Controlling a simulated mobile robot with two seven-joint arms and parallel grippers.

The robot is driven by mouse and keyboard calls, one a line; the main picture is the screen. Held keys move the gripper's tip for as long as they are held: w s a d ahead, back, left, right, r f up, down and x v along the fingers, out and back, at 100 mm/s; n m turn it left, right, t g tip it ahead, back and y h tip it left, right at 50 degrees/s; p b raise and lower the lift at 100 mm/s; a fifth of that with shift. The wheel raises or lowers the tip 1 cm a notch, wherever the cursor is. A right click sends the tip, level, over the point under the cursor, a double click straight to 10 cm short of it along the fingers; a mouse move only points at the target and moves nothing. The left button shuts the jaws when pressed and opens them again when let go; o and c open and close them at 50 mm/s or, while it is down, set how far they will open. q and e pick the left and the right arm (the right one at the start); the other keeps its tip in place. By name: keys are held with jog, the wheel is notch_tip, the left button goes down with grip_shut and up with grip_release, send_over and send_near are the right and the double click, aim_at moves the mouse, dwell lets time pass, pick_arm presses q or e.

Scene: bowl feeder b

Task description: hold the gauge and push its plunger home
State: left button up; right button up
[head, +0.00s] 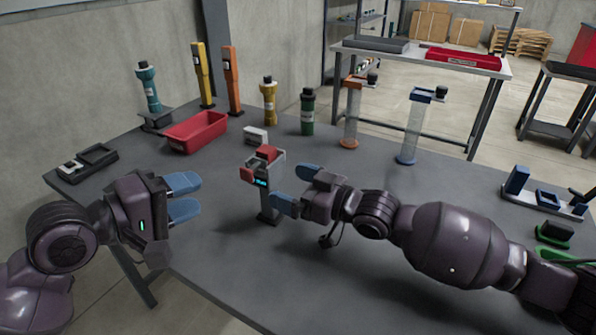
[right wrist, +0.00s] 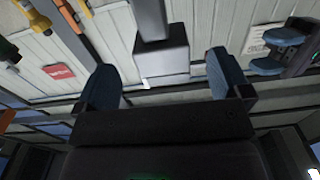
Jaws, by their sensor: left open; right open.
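The gauge (head: 260,182) appears to be the grey upright device with red parts on top and a lit display, standing on a dark foot mid-table in the head view. I cannot tell which part is its plunger. In the right wrist view a grey block on a post (right wrist: 161,58), seemingly the gauge, shows between the fingers. My right gripper (head: 287,186) is open just right of the gauge, with no clear contact. My left gripper (head: 199,194) is open and empty, left of and apart from it. It also shows in the right wrist view (right wrist: 284,51).
Behind the gauge are a small white block (head: 255,135), a red tray (head: 196,132), a yellow bottle (head: 269,103), a green bottle (head: 307,113) and two clear columns (head: 412,130). A dark tray (head: 92,160) lies far left. The front middle table is bare.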

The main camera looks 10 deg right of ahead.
aim_at(265, 175)
jog(key=x, duration=0.6)
jog(key=shift+w+a+r, duration=0.2)
jog(key=shift+a, duration=0.15)
